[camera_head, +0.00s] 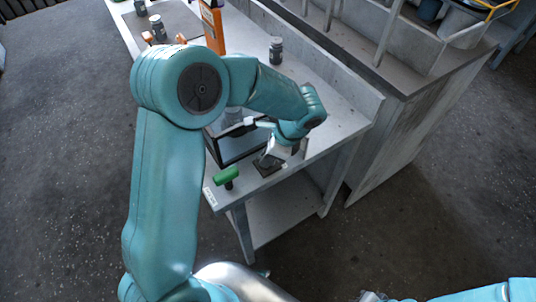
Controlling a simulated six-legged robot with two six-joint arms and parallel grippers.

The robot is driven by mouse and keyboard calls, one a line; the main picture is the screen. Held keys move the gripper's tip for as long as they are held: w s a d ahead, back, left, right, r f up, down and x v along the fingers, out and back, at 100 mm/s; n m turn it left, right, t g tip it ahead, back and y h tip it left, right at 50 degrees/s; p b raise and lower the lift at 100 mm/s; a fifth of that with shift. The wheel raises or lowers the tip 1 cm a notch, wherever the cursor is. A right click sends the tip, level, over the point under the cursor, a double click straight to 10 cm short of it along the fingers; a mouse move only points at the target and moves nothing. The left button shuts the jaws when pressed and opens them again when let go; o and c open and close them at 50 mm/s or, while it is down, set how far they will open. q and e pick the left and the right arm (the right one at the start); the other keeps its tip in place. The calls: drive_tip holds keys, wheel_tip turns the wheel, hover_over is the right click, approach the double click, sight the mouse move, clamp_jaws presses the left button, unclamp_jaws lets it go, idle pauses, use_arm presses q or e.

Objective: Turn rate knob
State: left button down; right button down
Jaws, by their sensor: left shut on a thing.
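My left arm reaches from the lower left over the light grey workbench (335,112).
A green-handled item (227,174) lies close left of the gripper. A black-framed box (238,148) stands behind my arm. An orange device (213,30) and a dark jar (276,50) stand farther back. A raised bench edge (345,75) runs along the right.

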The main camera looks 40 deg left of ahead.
use_arm(q)
drive_tip(key=shift+r+m, duration=0.1)
drive_tip(key=shift+m, duration=0.2)
drive_tip(key=c, duration=1.1)
unclamp_jaws()
drive_tip(key=shift+c, duration=0.2)
drive_tip(key=p+v, duration=0.1)
drive_tip(key=v, duration=1.5)
drive_tip(key=shift+r, duration=0.2)
drive_tip(key=shift+f, duration=0.1)
